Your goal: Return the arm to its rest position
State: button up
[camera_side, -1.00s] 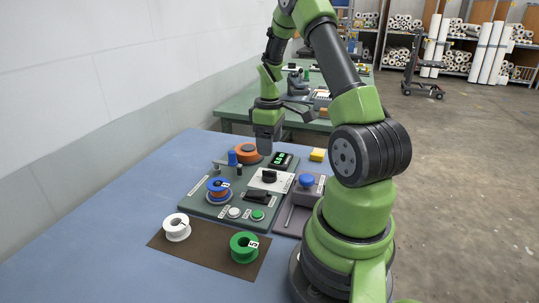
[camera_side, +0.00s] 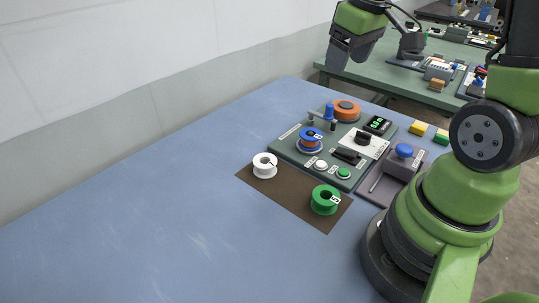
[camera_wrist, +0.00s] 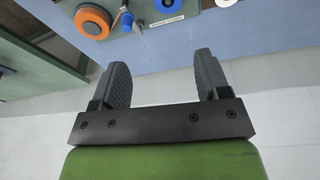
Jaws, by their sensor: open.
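My gripper (camera_side: 342,58) hangs in the air at the back of the blue table, higher than the control panel (camera_side: 287,149) and apart from it. In the wrist view my gripper (camera_wrist: 160,78) has its two dark fingers spread wide, with nothing between them. An orange ring-shaped piece (camera_side: 347,110) sits at the back of the panel; it also shows at the top left of the wrist view (camera_wrist: 92,22).
A white spool (camera_side: 264,165) and a green spool (camera_side: 325,200) stand on a brown mat (camera_side: 285,192). A box with a blue knob (camera_side: 404,150) and a yellow block (camera_side: 418,128) are right of the panel. The table's left side is clear. A pale wall runs along the left.

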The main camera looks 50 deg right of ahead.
jog(key=s+a+r+m+t+y, duration=0.1)
jog(key=s+a+r+t, duration=0.1)
jog(key=s+a, duration=0.3)
jog(key=s+a+r+m+t+y, duration=0.1)
jog(key=s+a+r, duration=0.4)
jog(key=a, duration=0.6)
jog(key=shift+r+t+y, duration=0.2)
jog(key=shift+t+y, duration=0.2)
jog(key=shift+t, duration=0.4)
